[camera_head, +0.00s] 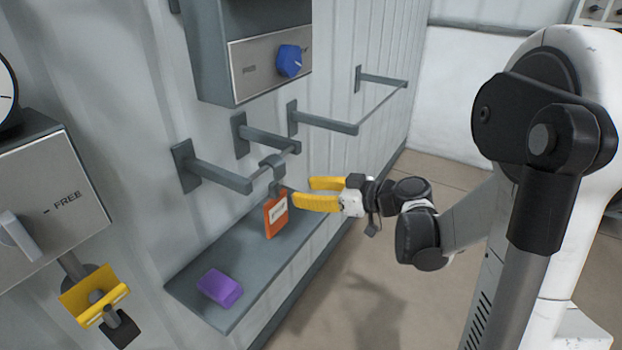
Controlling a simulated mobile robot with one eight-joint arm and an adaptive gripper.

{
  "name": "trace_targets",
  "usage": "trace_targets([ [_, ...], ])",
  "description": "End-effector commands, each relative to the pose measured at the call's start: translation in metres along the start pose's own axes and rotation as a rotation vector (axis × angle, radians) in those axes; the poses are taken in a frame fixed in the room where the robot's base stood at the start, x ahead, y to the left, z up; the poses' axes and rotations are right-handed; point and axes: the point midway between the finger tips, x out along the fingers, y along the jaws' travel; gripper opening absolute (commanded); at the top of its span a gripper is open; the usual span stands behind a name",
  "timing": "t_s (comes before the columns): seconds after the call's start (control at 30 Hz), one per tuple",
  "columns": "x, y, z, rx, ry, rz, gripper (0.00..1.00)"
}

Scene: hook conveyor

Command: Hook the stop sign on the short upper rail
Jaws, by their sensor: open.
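The orange-red sign with a small white label (277,214) appears to hang upright, its grey hook (273,163) over the short rail (291,152) between two wall brackets. The writing on the label is too small to read. My gripper (304,192) has yellow fingers spread apart and pointing left, just right of the sign's upper part. No part of the sign is visibly clamped between the fingers. I cannot tell whether the near fingertip touches the sign's edge.
A longer rail (384,102) runs behind on the same wall. A grey shelf (205,262) below holds a purple block (220,287). A box with a blue knob (289,61) hangs above. A panel marked FREE (60,205) and a yellow piece (93,294) are at left.

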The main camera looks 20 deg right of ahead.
Motion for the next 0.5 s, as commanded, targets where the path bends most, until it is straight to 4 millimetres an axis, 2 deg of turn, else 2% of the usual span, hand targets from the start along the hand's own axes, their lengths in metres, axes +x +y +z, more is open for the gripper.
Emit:
trace_targets([
  [0.5,0.088,-0.001,0.002,0.0,-0.002,-0.003,0.45],
])
